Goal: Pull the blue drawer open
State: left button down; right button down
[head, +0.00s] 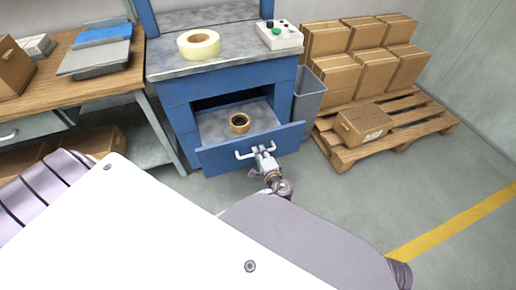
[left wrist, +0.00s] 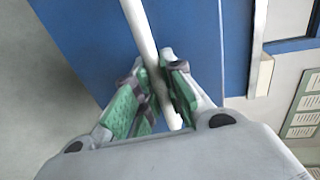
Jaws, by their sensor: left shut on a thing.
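The blue drawer (head: 250,149) of the blue workstation stands pulled out, and its interior shows. A brown ring-shaped roll (head: 239,123) lies inside it. The drawer's white handle (head: 244,154) is on its front face. My left gripper (head: 264,156) is at the handle in the head view. In the left wrist view, the fingers of my left gripper (left wrist: 160,88) are shut around the white handle bar (left wrist: 138,28), with the blue drawer front (left wrist: 90,40) behind. My right gripper is not in view.
A cream tape roll (head: 198,44) and a button box (head: 279,35) sit on the workstation top. A grey bin (head: 309,92) stands right of the drawer. Boxes on a wooden pallet (head: 345,158) are farther right. A wooden table (head: 60,95) is at left. Floor in front is clear.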

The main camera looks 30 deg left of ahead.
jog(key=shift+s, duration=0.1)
pick_arm(q)
jog(key=c, duration=1.5)
grip_release()
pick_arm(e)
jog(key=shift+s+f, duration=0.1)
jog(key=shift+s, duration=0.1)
